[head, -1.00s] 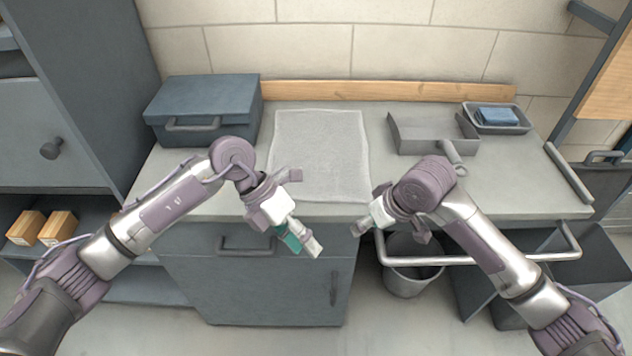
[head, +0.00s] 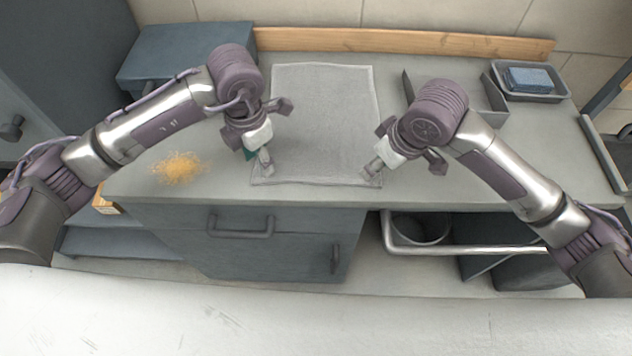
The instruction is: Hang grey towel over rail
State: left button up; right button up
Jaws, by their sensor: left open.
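The grey towel (head: 325,110) lies flat and spread out on the counter. My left gripper (head: 265,164) is open at the towel's near left corner. My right gripper (head: 371,170) is at the near right corner, pointing down at the edge; its jaws are too small and turned to tell whether they are open or shut. I cannot tell whether either gripper touches the cloth. The metal rail (head: 440,251) runs along the counter's front at the right, partly hidden by my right arm.
A blue-grey toolbox (head: 185,48) stands at the back left, partly behind my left arm. A sawdust pile (head: 178,168) lies on the left of the counter. A dustpan (head: 484,94) and a tray (head: 562,96) with a blue sponge (head: 530,78) are at the right. A bin (head: 420,228) stands behind the rail.

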aim_at(375, 179)
pick_arm(q)
jog(key=shift+w+f, duration=0.2)
jog(key=shift+f, duration=0.85)
pick_arm(e)
jog(key=shift+d+x, duration=0.25)
jog(key=shift+x, duration=0.85)
pick_arm(q)
jog(key=shift+f, duration=0.2)
pick_arm(e)
jog(key=shift+s+f, duration=0.1)
jog(key=shift+f, duration=0.15)
pick_arm(q)
jog(key=shift+s, duration=0.15)
pick_arm(e)
jog(key=shift+s, duration=0.1)
pick_arm(q)
jog(key=shift+f+b, duration=0.4)
pick_arm(e)
jog(key=shift+f, duration=0.4)
pick_arm(q)
jog(key=shift+r, duration=0.15)
pick_arm(e)
jog(key=shift+r, duration=0.15)
